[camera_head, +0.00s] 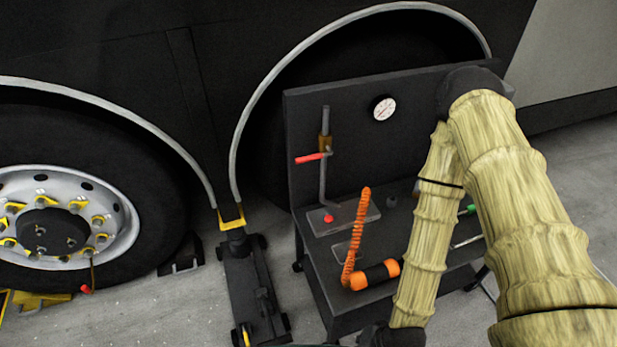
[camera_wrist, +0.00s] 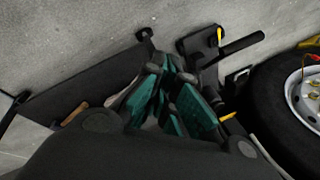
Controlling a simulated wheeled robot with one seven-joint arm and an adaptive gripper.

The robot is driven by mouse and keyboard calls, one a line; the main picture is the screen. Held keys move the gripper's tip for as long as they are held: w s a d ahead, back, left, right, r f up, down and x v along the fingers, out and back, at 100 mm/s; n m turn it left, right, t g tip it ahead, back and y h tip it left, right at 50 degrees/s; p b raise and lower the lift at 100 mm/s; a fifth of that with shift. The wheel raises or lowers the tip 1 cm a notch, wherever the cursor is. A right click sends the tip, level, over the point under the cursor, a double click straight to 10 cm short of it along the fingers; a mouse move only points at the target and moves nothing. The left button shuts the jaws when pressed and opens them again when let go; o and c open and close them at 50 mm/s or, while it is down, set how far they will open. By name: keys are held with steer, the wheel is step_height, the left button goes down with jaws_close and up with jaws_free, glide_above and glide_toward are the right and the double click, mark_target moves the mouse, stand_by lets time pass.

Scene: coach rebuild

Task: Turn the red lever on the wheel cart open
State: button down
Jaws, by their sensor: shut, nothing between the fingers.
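The red lever (camera_head: 311,158) sticks out to the left, about level, from a brass valve (camera_head: 325,142) on an upright grey pipe. The pipe stands at the left of the dark wheel cart (camera_head: 297,108), in front of its back panel. My gripper (camera_wrist: 168,68), with teal finger pads, is shut and empty in the wrist view. It is low, apart from the lever, and the lever is not visible in that view. In the head view my gripper is almost wholly below the picture edge.
An orange coiled hose (camera_head: 358,235) rises from the cart's shelf, near a red knob (camera_head: 328,218). A round gauge (camera_head: 384,108) is on the panel. A floor jack (camera_head: 252,290) stands left of the cart, beside a bus wheel (camera_head: 150,215). My arm covers the cart's right side.

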steer(key=w+a+r+m+t+y+b, duration=0.3)
steer(key=w+a+m+t+y+b, duration=0.45)
steer(key=w+a+m, duration=0.7)
steer(key=w+r+m+t+h+b, duration=0.2)
steer(key=w+r+m+t+b, duration=0.5)
steer(key=w+r+m+t, duration=0.6)
steer(key=shift+w+a+r+m+t, duration=0.2)
steer(key=shift+w+r+m+t, duration=0.2)
steer(key=shift+w+r, duration=4.75)
steer(key=shift+w+f, duration=0.2)
steer(key=shift+s+a+m+h+b, duration=0.1)
steer(key=shift+a+m+h+b, duration=0.15)
steer(key=shift+m+b, duration=0.15)
